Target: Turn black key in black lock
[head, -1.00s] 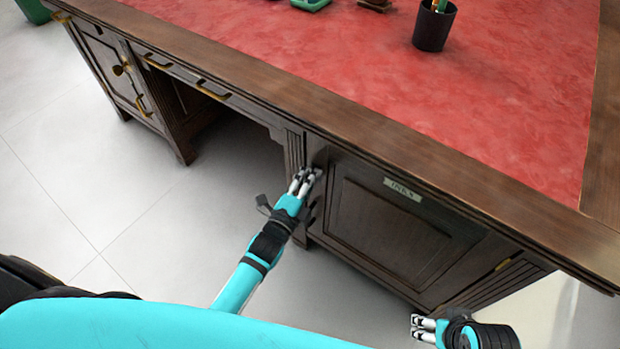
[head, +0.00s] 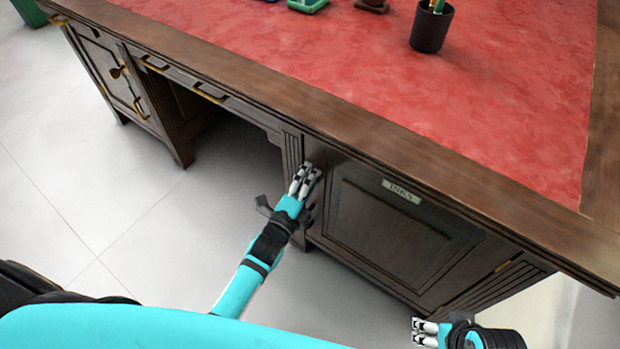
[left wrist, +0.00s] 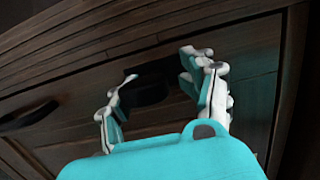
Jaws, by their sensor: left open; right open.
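My left gripper (head: 306,178) is open at the upper left of the desk's cupboard door, close to its front. In the left wrist view, its two fingers (left wrist: 160,95) stand on either side of a black, shadowed shape (left wrist: 150,90) on the wood, where the black key and lock seem to be. I cannot tell key from lock there, nor whether a finger touches it. In the head view the gripper hides this spot. My right gripper (head: 424,332) is open and empty at the lower right, in front of the desk.
The dark wooden cupboard door (head: 385,235) carries a pale "INKS" label (head: 401,191). A black handle (left wrist: 28,116) is left of the gripper in the left wrist view. The red desktop (head: 330,75) holds a black pen cup (head: 430,30). The pale floor (head: 90,210) is open at left.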

